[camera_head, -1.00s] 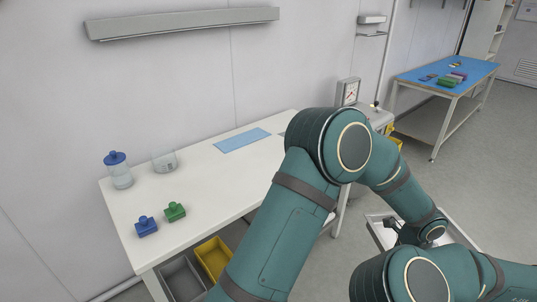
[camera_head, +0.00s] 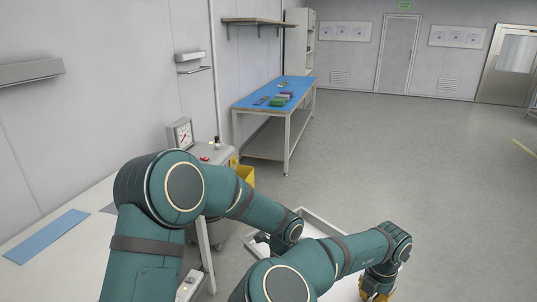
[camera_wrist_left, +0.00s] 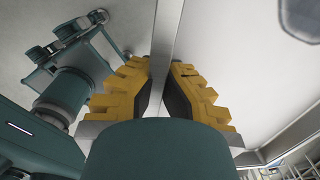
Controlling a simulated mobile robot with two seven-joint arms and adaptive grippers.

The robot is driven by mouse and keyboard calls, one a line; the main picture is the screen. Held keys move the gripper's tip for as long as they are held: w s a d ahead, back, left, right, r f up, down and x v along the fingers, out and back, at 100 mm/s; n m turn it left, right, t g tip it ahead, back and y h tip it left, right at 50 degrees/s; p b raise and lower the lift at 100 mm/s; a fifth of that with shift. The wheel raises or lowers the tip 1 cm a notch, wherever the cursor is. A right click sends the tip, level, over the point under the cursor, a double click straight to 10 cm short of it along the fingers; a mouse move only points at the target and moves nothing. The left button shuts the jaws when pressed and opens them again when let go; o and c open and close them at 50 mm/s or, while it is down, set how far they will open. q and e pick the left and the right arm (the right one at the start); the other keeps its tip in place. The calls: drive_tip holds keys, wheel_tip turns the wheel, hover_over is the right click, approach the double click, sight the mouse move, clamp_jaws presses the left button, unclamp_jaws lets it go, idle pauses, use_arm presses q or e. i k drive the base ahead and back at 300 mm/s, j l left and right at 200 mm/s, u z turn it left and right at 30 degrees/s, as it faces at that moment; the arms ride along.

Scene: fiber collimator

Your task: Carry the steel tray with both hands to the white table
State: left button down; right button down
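The steel tray (camera_head: 315,230) is a shallow, pale pan in front of me in the head view, partly hidden by my arms. My left gripper (camera_head: 262,238) is at its left side, mostly behind my arm. In the left wrist view the yellow fingers of my left gripper (camera_wrist_left: 165,88) close from both sides on the tray's thin wall (camera_wrist_left: 166,30). My right gripper (camera_head: 377,286) shows yellow fingers at the tray's right side; its fingertips are hidden. The white table (camera_head: 70,272) stands at the lower left, cut off by the frame, with a blue mat (camera_head: 46,237) on it.
A blue-topped table (camera_head: 270,98) with small coloured parts stands further back. A grey cabinet with a dial gauge (camera_head: 181,133) and a yellow bin (camera_head: 246,175) stand beyond my left arm. Open grey floor (camera_head: 420,165) lies ahead and to the right.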

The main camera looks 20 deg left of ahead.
sight(73, 273)
drive_tip(key=i, duration=3.05)
drive_tip(key=i+u, duration=0.25)
drive_tip(key=u, duration=2.75)
